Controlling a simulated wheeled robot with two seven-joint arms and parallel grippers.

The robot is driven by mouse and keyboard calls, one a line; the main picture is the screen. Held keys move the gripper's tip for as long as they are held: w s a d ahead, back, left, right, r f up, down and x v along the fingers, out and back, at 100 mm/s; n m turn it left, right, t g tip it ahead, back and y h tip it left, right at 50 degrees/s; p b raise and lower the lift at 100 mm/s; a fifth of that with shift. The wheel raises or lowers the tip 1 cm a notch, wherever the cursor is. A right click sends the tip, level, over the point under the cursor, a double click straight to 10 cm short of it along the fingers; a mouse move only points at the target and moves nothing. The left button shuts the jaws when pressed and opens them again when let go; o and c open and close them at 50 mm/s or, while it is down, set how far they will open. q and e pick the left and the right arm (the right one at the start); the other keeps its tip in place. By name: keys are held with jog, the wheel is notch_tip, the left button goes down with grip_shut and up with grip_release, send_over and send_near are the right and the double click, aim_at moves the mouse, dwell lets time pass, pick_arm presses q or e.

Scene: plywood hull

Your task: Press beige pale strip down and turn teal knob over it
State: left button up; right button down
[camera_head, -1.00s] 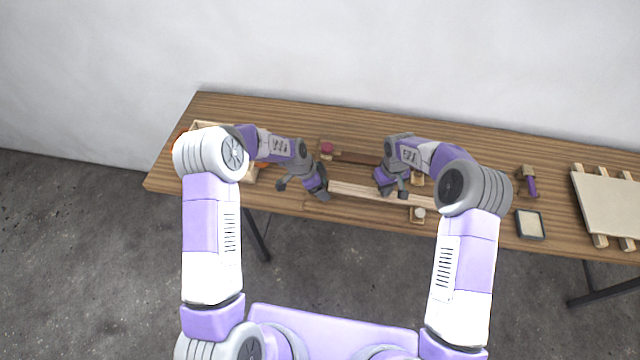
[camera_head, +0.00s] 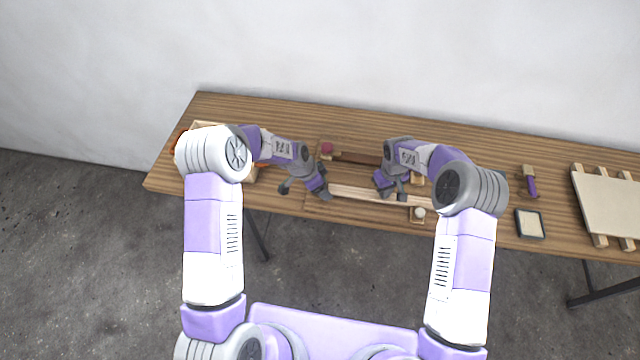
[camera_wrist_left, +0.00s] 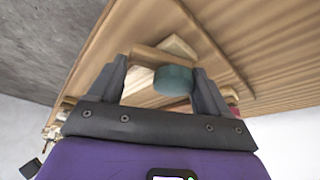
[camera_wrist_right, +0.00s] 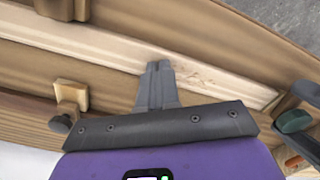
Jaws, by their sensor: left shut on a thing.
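The pale beige strip (camera_head: 345,190) lies lengthwise along the front of a wooden frame on the bench; it also shows in the right wrist view (camera_wrist_right: 100,47). My right gripper (camera_wrist_right: 158,68) is shut, with its fingertips together at the strip and nothing seen between them. In the head view my right gripper (camera_head: 393,190) is over the strip's middle. The teal knob (camera_wrist_left: 173,80) is between the fingers of my left gripper (camera_wrist_left: 160,82), which is shut on it at the strip's left end. In the head view my left gripper (camera_head: 304,190) hides this knob.
A pink knob (camera_head: 327,148) is at the frame's back left, and a cream knob (camera_head: 419,212) is at its front right. A shallow tray (camera_head: 530,224), a purple-handled tool (camera_head: 531,185) and a pale panel on battens (camera_head: 608,205) are at the right. A box stands behind my left arm.

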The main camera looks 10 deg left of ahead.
pick_arm(q)
jog(key=shift+w+r+n, duration=0.1)
jog(key=shift+w+n, duration=0.05)
jog(key=shift+n, duration=0.55)
pick_arm(e)
jog(key=shift+d+f, duration=0.1)
pick_arm(q)
jog(key=shift+w+d+n+t+y, duration=0.15)
jog(key=shift+n+t+y, duration=0.45)
jog(key=shift+n, duration=0.8)
jog(key=shift+d+n+y, duration=0.2)
jog(key=shift+n+y, duration=0.2)
jog(key=shift+n, duration=0.7)
jog(key=shift+w+a+n+t, duration=0.1)
jog(key=shift+n+t, duration=0.2)
jog(key=shift+w+n+y, duration=0.15)
jog(key=shift+n+y, duration=0.45)
jog(key=shift+n, duration=0.8)
pick_arm(e)
jog(key=shift+s, duration=0.1)
